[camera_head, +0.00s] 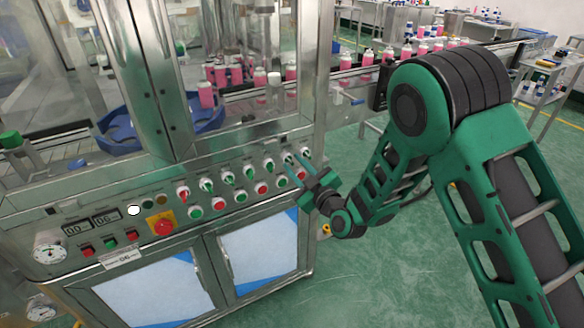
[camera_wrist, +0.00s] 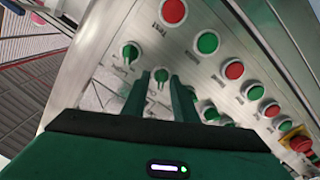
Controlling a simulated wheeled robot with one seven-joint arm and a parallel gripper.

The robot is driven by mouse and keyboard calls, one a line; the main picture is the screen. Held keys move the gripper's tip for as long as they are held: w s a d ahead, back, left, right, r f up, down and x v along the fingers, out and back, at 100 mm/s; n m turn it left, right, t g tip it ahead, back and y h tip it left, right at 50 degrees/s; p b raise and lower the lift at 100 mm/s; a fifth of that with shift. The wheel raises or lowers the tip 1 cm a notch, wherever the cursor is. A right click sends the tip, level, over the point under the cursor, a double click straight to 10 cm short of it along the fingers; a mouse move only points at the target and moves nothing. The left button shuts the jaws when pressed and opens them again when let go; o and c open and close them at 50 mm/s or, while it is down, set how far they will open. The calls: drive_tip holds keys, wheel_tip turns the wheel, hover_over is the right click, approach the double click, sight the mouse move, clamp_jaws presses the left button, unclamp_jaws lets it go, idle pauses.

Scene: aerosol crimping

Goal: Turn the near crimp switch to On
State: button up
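A row of green rotary switches runs along the slanted steel control panel (camera_head: 235,200). In the wrist view one green switch (camera_wrist: 161,75) shows between and just beyond the fingertips of my gripper (camera_wrist: 161,84). A second green switch (camera_wrist: 130,53) sits beside it, up and to the left. The small labels are too blurred to read, so I cannot tell which one is the near crimp switch. My gripper (camera_head: 297,166) is open, with a gap between its fingers, at the right end of the row. Whether a finger touches the switch is unclear.
Red and green push buttons (camera_wrist: 173,12) line the panel close by. A red emergency stop (camera_head: 163,228) on a yellow plate sits further left. A steel frame post (camera_head: 311,70) rises behind the switches. Pink bottles (camera_head: 275,88) stand on the conveyor. Green floor is open at right.

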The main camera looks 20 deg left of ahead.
drive_tip(key=shift+s+a, duration=0.1)
drive_tip(key=shift+a, duration=0.05)
clamp_jaws()
drive_tip(key=shift+d, duration=0.2)
drive_tip(key=shift+a, duration=0.1)
drive_tip(key=shift+m, duration=0.3)
drive_tip(key=m, duration=1.1)
drive_tip(key=shift+w+r, duration=0.1)
drive_tip(key=shift+w, duration=0.1)
drive_tip(key=shift+m, duration=0.3)
